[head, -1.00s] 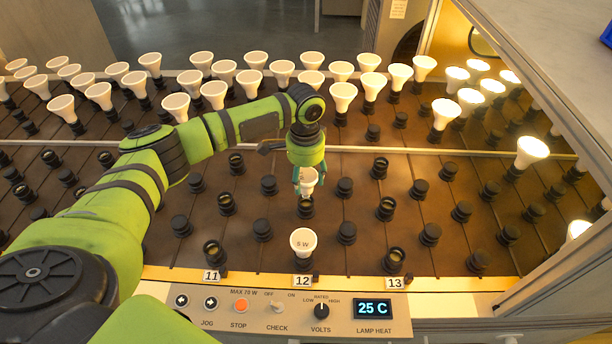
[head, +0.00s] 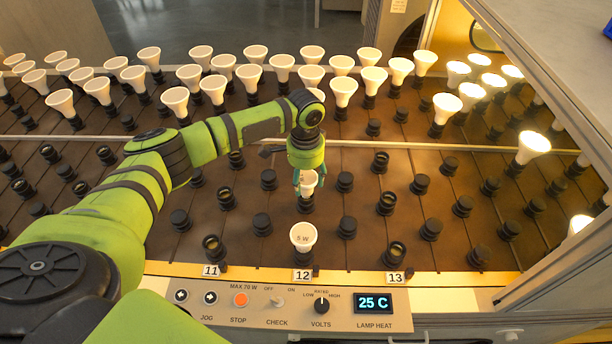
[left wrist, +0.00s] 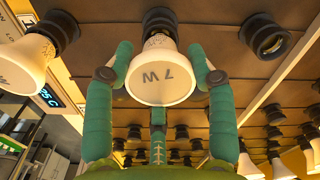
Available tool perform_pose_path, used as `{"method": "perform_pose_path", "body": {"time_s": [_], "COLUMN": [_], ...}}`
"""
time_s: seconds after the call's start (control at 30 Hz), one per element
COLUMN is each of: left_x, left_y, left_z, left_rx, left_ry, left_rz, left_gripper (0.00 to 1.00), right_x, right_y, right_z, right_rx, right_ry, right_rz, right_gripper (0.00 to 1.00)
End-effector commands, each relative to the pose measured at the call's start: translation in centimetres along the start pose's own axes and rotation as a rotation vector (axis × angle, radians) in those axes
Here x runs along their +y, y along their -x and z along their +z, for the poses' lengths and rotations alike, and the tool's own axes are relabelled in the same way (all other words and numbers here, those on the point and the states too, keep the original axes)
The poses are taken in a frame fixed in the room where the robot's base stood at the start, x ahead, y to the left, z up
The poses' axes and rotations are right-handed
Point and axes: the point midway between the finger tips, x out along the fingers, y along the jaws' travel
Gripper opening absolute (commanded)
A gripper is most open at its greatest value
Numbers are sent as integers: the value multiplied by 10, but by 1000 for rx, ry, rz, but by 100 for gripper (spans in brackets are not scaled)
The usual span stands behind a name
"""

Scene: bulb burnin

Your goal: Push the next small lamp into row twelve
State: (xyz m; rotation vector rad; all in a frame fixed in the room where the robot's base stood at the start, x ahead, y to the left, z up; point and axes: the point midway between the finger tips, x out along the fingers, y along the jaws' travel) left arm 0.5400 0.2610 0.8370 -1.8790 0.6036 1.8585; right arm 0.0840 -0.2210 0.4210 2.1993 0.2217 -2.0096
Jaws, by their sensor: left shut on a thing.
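My left gripper (head: 308,182) is shut on a small white lamp (head: 309,177) marked 7 W, over a black socket (head: 306,203) in row twelve. The left wrist view shows this lamp (left wrist: 160,78) between the green fingers, with its narrow end at the socket (left wrist: 160,20); I cannot tell how deep it sits. A lamp marked 5 W (head: 302,237) stands in the nearest socket of row twelve, just behind the 12 label (head: 302,275). My right gripper is not in view.
Empty black sockets surround the row, such as one (head: 347,229) to the right. Many white lamps (head: 249,77) stand farther back; those at the right (head: 533,146) are lit. The control panel (head: 210,322) with a 25 C display (head: 374,303) lies in front.

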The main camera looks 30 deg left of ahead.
Motion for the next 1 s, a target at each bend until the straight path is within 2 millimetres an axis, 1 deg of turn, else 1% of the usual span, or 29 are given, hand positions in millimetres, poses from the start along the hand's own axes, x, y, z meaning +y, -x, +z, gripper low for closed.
{"method": "perform_pose_path", "body": {"time_s": [0.33, 0.37, 0.4, 0.43, 0.7, 0.8, 0.87, 0.97, 1.0], "left_x": [0, 0, 0, 0, 0, 0, 0, -1, -1], "left_y": [-11, -11, -10, -10, -10, -9, -5, 8, 15], "left_z": [0, 0, 0, 0, 0, 0, 0, 0, 0], "left_rx": [0, 1, 1, 1, 0, 1, 1, 4, 3], "left_ry": [1, 1, 1, 1, 1, 0, 0, 0, -1], "left_rz": [0, 0, 0, 0, 0, 0, 0, -1, -2], "left_gripper": [23, 60, 76, 84, 84, 84, 84, 84, 84], "right_x": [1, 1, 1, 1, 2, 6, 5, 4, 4], "right_y": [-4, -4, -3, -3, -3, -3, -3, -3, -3], "right_z": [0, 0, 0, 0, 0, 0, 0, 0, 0], "right_rx": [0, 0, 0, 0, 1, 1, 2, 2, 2], "right_ry": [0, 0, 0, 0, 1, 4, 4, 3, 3], "right_rz": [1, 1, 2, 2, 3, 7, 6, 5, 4], "right_gripper": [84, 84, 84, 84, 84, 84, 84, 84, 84]}}
